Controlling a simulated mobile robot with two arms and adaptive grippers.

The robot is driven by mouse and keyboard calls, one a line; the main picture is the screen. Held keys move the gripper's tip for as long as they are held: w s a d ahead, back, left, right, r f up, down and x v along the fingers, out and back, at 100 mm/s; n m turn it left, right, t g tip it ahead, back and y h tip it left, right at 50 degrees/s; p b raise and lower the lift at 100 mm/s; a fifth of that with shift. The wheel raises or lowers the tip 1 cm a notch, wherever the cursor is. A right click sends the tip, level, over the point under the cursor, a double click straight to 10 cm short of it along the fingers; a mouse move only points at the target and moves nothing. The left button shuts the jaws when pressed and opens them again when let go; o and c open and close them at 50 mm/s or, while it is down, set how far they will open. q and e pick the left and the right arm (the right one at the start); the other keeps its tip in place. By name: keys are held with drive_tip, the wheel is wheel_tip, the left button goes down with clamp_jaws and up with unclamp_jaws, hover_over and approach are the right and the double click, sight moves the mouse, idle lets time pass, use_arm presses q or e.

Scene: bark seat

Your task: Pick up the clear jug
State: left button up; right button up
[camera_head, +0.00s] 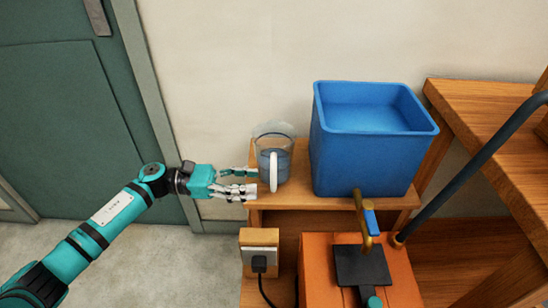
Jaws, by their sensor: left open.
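The clear jug (271,142) stands upright on a small wooden shelf (300,200), just left of a blue bin. It is see-through with a white handle (273,172) facing me, and its lower part looks bluish. My left gripper (251,182) is open at the jug's left side, with its fingers pointing right, close to the jug's lower part. I cannot tell whether a finger touches the jug. My right gripper is not in view.
The large blue bin (362,150) stands close to the jug's right. A brass tap (363,215) with a blue lever sits in front of it. Below are a socket with a black plug (259,262) and an orange box (318,275). Wooden steps (490,120) and a dark rail rise at right.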

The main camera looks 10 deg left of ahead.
sight(273, 192)
use_arm(q)
drive_tip(key=d, duration=0.4)
drive_tip(key=w+d, duration=0.1)
drive_tip(key=d, duration=0.1)
drive_tip(key=shift+f, duration=0.35)
clamp_jaws()
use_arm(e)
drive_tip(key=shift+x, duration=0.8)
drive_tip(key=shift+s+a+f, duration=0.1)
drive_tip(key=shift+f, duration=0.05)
